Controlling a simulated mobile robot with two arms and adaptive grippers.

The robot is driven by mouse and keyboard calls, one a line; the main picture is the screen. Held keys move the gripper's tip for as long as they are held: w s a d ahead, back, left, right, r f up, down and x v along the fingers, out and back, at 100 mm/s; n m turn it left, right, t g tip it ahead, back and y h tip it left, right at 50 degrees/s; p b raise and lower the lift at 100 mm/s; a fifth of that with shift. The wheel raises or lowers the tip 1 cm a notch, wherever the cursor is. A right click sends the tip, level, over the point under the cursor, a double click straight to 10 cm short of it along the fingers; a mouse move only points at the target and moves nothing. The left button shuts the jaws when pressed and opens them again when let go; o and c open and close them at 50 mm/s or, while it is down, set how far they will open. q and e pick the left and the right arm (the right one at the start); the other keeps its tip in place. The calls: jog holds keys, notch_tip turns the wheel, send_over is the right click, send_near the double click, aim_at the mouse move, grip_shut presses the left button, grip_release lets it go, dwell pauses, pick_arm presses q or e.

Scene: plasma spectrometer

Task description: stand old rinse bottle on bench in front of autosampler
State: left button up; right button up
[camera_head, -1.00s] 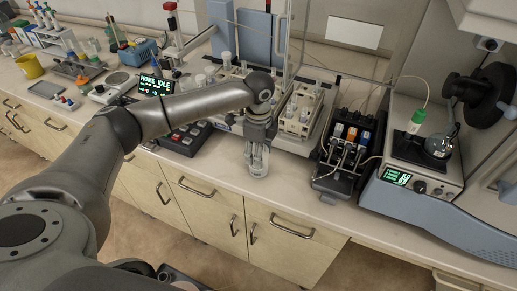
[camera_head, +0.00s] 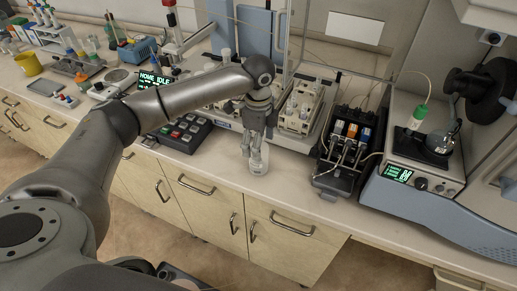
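The rinse bottle (camera_head: 259,166) is a small clear bottle standing upright on the bench (camera_head: 215,166), near its front edge. It is in front of the autosampler (camera_head: 290,139), a white unit with vial racks behind a clear panel. My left gripper (camera_head: 256,155) points down just above and around the top of the bottle, its fingers spread and partly covering it. It looks open, with the wrist raised above the bottle. My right gripper is not in view.
A black keypad (camera_head: 186,133) lies left of the bottle. A black pump with tubes (camera_head: 346,145) stands to the right, then a grey-blue instrument (camera_head: 424,190) with a green display. Bare bench lies between bottle and pump. Racks and a yellow cup (camera_head: 28,64) are far left.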

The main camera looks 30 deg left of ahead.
pick_arm(q)
notch_tip(320, 180, up, 9)
jog(key=b, duration=0.1)
jog(key=shift+r+b, duration=0.15)
jog(key=shift+b, duration=0.15)
dwell(0.4)
